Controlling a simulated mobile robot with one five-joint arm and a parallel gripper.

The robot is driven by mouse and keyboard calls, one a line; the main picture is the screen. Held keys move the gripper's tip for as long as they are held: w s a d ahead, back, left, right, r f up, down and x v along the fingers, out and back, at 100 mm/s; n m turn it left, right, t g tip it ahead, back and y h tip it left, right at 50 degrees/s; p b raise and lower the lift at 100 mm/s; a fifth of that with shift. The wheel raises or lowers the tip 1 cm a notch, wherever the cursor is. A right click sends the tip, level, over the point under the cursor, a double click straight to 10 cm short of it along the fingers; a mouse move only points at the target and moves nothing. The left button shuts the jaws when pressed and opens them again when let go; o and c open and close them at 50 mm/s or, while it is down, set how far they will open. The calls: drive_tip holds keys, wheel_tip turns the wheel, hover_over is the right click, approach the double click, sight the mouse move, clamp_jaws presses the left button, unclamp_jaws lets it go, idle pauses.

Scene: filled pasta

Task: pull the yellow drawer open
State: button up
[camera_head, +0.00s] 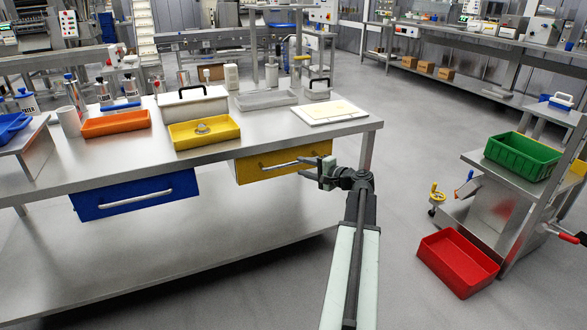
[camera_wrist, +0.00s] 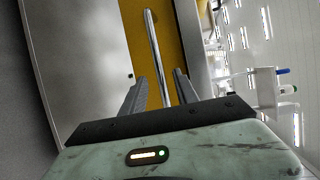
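The yellow drawer (camera_head: 256,173) hangs under the right end of the steel table, its front just below the tabletop edge. It has a long silver bar handle (camera_head: 280,165). In the wrist view the handle (camera_wrist: 154,48) runs between my fingers in front of the yellow drawer front (camera_wrist: 137,30). My gripper (camera_head: 309,168) is at the right end of the handle. In the wrist view my gripper (camera_wrist: 160,85) is open, with a finger on each side of the bar and visible gaps. The fingers do not look closed on it.
A blue drawer (camera_head: 95,207) hangs left under the same table (camera_head: 345,135). Yellow and orange trays (camera_head: 115,124) and a white board stand on top. A red bin (camera_head: 458,262) lies on the floor right, beside a cart with a green bin (camera_head: 523,157). Floor between is clear.

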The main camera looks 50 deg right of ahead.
sight(294, 164)
drive_tip(key=w, duration=0.3)
drive_tip(key=w+f, duration=0.1)
drive_tip(key=w, duration=0.1)
drive_tip(key=shift+w+b, duration=0.4)
clamp_jaws()
idle(0.9)
